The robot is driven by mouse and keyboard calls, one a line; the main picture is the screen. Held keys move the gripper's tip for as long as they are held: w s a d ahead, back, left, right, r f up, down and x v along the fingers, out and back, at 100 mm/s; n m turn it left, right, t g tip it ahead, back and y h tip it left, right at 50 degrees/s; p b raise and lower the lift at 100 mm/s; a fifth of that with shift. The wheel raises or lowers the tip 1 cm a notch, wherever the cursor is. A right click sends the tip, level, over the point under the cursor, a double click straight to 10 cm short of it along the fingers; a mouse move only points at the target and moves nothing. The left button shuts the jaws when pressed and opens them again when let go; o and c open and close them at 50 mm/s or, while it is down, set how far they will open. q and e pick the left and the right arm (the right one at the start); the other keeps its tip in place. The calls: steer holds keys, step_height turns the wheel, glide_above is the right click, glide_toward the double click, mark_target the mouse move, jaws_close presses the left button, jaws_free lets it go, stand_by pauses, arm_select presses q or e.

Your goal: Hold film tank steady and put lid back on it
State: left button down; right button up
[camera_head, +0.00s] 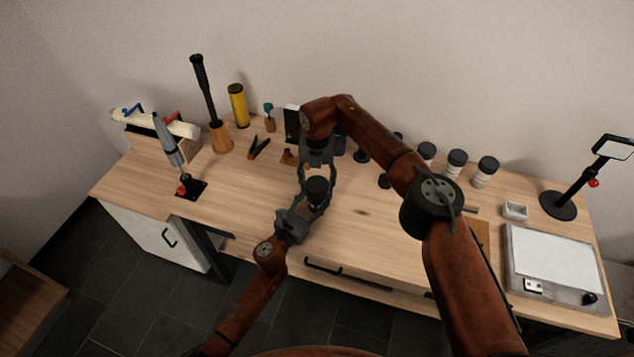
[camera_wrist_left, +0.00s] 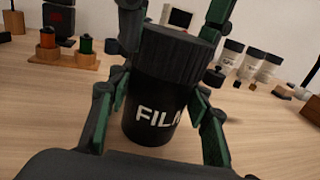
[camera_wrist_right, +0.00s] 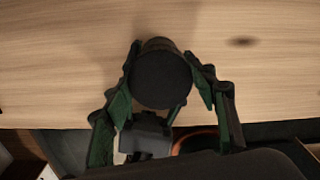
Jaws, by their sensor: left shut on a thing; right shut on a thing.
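The black film tank (camera_wrist_left: 150,112) stands upright on the table, with "FILM" on its side in the left wrist view. My left gripper (camera_head: 317,197) is shut on it from the front, one finger on each side. The black ribbed lid (camera_wrist_left: 170,52) is on top of the tank, meeting its rim; whether it is fully seated I cannot tell. My right gripper (camera_head: 318,174) comes from above and is shut on the lid. The right wrist view shows the round lid top (camera_wrist_right: 161,78) between its fingers. In the head view the fingers partly cover tank and lid.
Behind are several jars with dark lids (camera_head: 456,162), a yellow cylinder (camera_head: 238,106) and a wooden holder with reels (camera_wrist_left: 65,65). A light panel (camera_head: 555,258) and black stand (camera_head: 565,204) are at the right. The table front beside the tank is clear.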

steer(key=m, duration=1.7)
steer(key=shift+m, duration=0.4)
steer(key=m, duration=0.6)
steer(key=shift+m, duration=0.3)
steer(key=o, duration=1.1)
steer(key=shift+c, duration=0.2)
